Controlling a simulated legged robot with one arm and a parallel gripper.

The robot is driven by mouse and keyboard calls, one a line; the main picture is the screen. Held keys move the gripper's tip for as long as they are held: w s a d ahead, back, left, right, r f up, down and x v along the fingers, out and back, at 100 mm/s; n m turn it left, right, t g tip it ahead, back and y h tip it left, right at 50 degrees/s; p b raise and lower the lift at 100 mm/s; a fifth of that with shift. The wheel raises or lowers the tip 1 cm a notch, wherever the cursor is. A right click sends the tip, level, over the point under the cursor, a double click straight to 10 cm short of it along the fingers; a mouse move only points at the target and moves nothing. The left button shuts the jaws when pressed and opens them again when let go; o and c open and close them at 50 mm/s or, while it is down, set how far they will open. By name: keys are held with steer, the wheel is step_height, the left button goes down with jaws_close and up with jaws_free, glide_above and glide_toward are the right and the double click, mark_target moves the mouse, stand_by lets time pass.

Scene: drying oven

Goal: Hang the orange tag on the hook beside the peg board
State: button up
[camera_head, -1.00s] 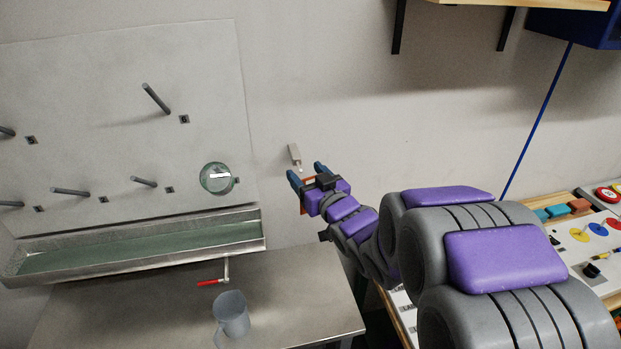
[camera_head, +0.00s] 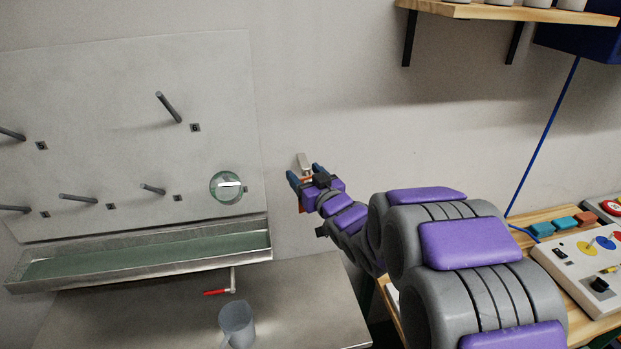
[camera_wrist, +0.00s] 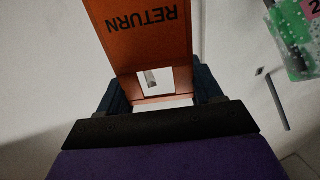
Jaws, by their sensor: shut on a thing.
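The orange tag (camera_wrist: 142,38), printed RETURN, is held between the blue fingers of my gripper (camera_wrist: 158,88) in the wrist view. Its square cut-out faces the wall, and a small part of the light hook shows through it. In the head view my gripper (camera_head: 306,176) is at the wall, right of the peg board (camera_head: 130,75), and only slivers of orange show there. The small pale hook (camera_head: 303,160) on the wall is right at my fingertips. I cannot tell whether the tag touches the hook.
A glass vessel (camera_head: 226,187) hangs on the board among grey pegs. A metal trough (camera_head: 140,255) runs below it. A grey mug (camera_head: 237,322) stands on the metal table (camera_head: 150,315). A control panel (camera_head: 590,265) sits at the right, and a wooden shelf (camera_head: 500,12) is above.

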steer(key=shift+w+a, duration=0.3)
steer(key=shift+w, duration=0.15)
steer(key=shift+w+d+f, duration=0.15)
steer(key=shift+w+d, duration=0.15)
steer(key=shift+w, duration=0.3)
steer(key=shift+w+f, duration=0.25)
steer(key=shift+a+f, duration=0.1)
steer(key=shift+a, duration=0.15)
steer(key=shift+a, duration=0.15)
steer(key=shift+d, duration=0.2)
steer(key=o, duration=1.3)
steer(key=shift+o, duration=0.2)
